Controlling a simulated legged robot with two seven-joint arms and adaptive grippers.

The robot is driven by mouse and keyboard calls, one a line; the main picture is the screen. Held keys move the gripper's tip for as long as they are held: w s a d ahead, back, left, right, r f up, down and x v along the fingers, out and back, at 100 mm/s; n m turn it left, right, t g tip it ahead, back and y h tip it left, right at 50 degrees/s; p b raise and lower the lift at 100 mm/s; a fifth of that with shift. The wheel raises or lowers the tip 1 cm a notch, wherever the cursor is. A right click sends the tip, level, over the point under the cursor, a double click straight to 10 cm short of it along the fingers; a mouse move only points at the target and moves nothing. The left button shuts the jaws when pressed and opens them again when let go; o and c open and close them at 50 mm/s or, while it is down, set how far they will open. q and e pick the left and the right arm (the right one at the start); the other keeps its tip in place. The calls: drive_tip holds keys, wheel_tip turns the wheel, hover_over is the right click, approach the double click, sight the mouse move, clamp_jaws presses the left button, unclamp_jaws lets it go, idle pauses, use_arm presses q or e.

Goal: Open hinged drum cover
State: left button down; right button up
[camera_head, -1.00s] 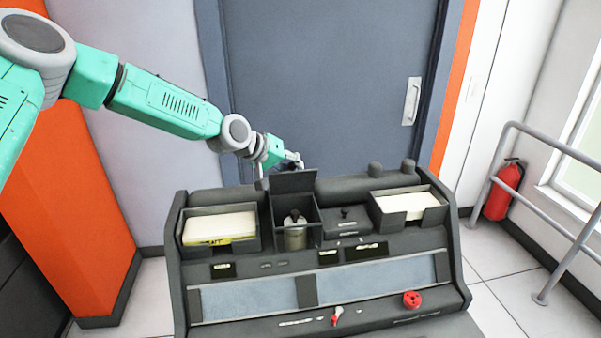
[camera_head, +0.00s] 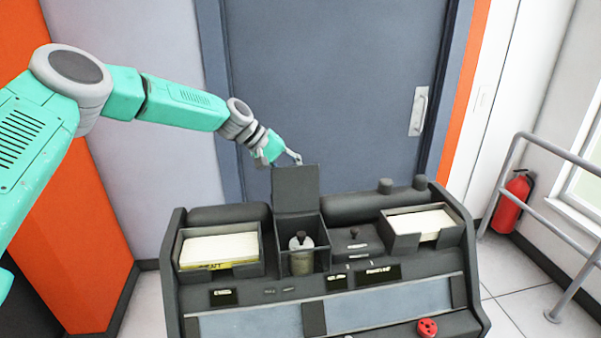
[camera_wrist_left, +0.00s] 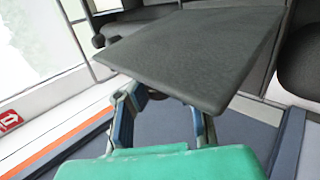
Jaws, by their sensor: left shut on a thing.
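The drum cover (camera_head: 296,190) is a dark square lid. In the head view it stands raised, roughly upright, at the back edge of the open drum box (camera_head: 322,262). A pale metal drum (camera_head: 301,262) with a dark knob on top stands inside the box. My left gripper (camera_head: 294,160) is behind the cover's top edge, partly hidden by it. In the left wrist view the cover (camera_wrist_left: 205,55) spans the upper middle, and my left gripper (camera_wrist_left: 163,115) has its fingers at the cover, shut on it; a dark knob shows between them. My right gripper is not in view.
The dark console (camera_head: 400,295) carries a left card tray (camera_head: 188,268) and a right card tray (camera_head: 452,238). A small dark lid with a knob (camera_head: 352,245) is right of the drum box. A door (camera_head: 350,80) stands behind; a railing and red extinguisher (camera_head: 511,203) are at right.

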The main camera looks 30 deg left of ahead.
use_arm(q)
drive_tip(key=shift+w+a+r, duration=0.3)
drive_tip(key=shift+w+a, duration=0.25)
drive_tip(key=shift+a, duration=0.15)
drive_tip(key=c, duration=1.8)
unclamp_jaws()
drive_tip(key=o, duration=0.4)
drive_tip(key=shift+s+a, duration=0.1)
drive_tip(key=shift+s, duration=0.1)
drive_tip(key=shift+s+a+f, duration=0.1)
drive_tip(key=shift+s+a, duration=0.1)
drive_tip(key=shift+w+a+f, duration=0.1)
drive_tip(key=shift+a+f, duration=0.05)
drive_tip(key=v, duration=1.1)
drive_tip(key=shift+s+r, duration=0.35)
